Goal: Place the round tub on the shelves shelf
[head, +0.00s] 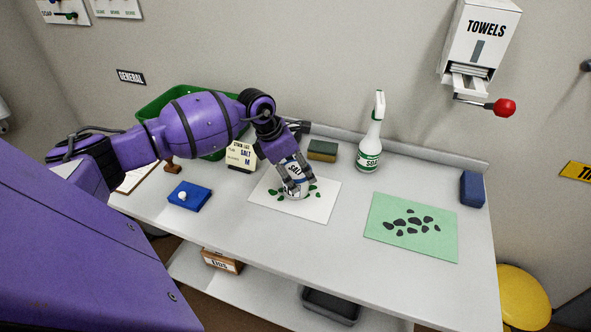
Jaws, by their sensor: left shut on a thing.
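My left gripper (297,187) reaches down over the bench and is shut on a small white round tub (294,168) with dark lettering. The fingers cover much of the tub. It is at a white sheet with green leaf shapes (318,206); I cannot tell whether it touches the sheet. Below the bench top is a lower shelf (268,283), partly hidden by the bench top and my arm. My right gripper is not in view.
The lower shelf holds a brown box (222,261) and a dark grey bin (331,306), with room between them. On the bench are a spray bottle (369,148), sponge (322,150), blue block (189,196), green mat (385,240), salt card (240,156) and green crate (150,112).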

